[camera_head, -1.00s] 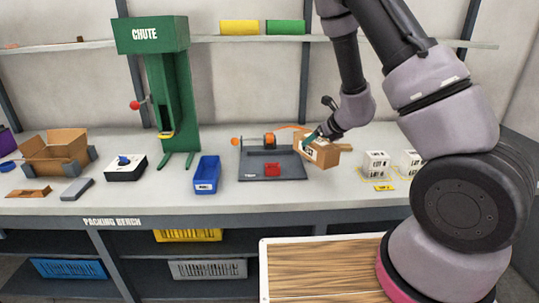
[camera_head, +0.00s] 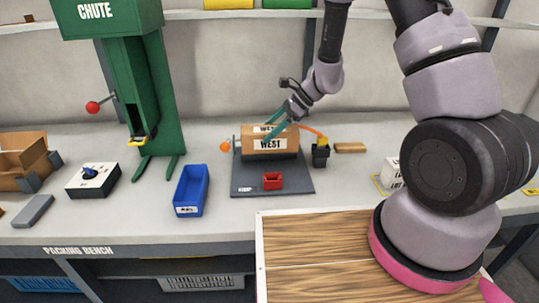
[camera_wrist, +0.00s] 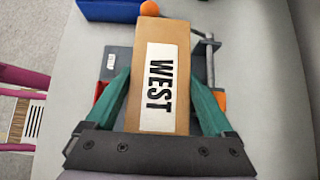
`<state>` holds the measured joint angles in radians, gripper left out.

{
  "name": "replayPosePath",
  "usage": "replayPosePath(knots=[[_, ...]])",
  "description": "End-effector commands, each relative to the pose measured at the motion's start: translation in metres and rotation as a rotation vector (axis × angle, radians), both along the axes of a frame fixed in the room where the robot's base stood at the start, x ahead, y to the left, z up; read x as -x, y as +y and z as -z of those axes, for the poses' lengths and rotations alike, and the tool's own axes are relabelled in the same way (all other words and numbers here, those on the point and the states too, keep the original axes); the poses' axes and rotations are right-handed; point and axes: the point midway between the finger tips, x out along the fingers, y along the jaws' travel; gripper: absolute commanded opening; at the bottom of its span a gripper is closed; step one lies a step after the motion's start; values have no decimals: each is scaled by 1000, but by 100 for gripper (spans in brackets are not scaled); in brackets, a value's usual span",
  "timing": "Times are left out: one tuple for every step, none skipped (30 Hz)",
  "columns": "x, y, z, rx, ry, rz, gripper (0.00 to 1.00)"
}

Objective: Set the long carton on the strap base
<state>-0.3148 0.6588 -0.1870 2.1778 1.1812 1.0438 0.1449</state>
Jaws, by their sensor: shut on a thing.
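The long carton (camera_head: 262,133), brown with white WEST labels, is held level over the strap base (camera_head: 298,180), a dark grey plate. The carton lies lengthwise along the raised dark bed; I cannot tell whether it rests on it or hangs just above. My gripper (camera_head: 273,128) is shut on the carton, coming from the upper right. In the wrist view the teal fingers of my gripper (camera_wrist: 160,98) clasp both sides of the carton (camera_wrist: 181,82). The orange strap (camera_head: 310,130) arcs at the carton's right end. The carton hides most of the bed.
A red block (camera_head: 272,181) sits at the base's front and an orange ball (camera_head: 225,146) at its left. A black post with a yellow top (camera_head: 320,152) stands right. A blue bin (camera_head: 191,190) and the green chute (camera_head: 105,90) are left. Bench to the right is fairly clear.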

Motion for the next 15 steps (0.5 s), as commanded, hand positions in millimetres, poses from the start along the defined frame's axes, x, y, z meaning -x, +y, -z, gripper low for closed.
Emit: replayPosePath(knots=[[0,0,11,1,5,1,0],[0,0,16,1,4,1,0],[0,0,22,1,4,2,0],[0,0,26,1,3,1,0],[0,0,29,1,2,2,0],[0,0,32,0,2,4,0],[-1,0,33,0,1,3,0],[0,0,35,0,1,2,0],[0,0,38,0,1,2,0],[0,0,41,0,2,2,0],[0,0,45,0,3,3,0],[0,0,50,0,3,4,0],[0,0,55,1,4,4,0],[0,0,60,1,5,4,0],[0,0,66,1,4,4,0]])
